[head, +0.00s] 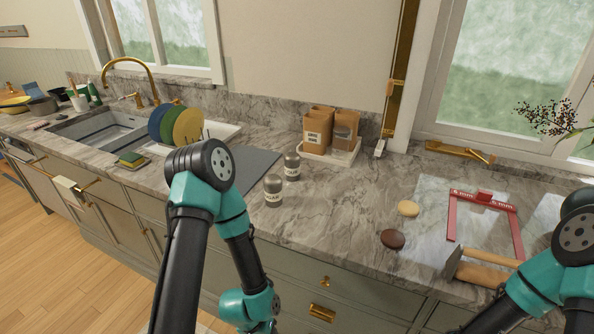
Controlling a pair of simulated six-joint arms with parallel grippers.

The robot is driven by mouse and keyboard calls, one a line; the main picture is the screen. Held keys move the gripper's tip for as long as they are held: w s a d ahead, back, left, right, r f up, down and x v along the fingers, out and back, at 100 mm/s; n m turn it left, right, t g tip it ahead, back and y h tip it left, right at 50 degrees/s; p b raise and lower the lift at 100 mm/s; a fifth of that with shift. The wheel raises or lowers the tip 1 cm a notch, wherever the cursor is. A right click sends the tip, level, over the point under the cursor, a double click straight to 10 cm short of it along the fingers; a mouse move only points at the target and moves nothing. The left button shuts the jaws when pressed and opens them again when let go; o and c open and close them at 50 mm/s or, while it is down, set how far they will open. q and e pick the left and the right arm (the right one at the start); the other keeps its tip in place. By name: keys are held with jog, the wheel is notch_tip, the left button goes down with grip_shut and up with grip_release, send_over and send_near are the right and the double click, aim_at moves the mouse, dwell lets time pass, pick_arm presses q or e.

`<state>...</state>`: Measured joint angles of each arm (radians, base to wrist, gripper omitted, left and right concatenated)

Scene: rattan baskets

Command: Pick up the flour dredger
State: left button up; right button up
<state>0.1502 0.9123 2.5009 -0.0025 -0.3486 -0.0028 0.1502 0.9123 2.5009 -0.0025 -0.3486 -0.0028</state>
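Two small metal shakers stand upright on the marble counter (340,215), left of the middle. The nearer shaker (273,190) has a pale label that seems to read sugar. The farther shaker (292,166) stands just behind it to the right, with a label too small to read surely. I cannot tell for certain which one is the flour dredger. My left arm bends down in front of the counter, left of the shakers, and its gripper is out of frame. My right arm is at the lower right, its gripper also out of frame.
Paper bags (318,130) stand on a white tray (334,158) behind the shakers. A dish rack with colored plates (187,128) is at left, beside the sink (100,131). A yellowish oval (408,208), a brown oval (393,239) and a red frame (485,198) lie at right.

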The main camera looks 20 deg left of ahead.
dwell(0.4)
pick_arm(q)
jog(key=o, duration=0.9)
jog(key=shift+o, duration=0.2)
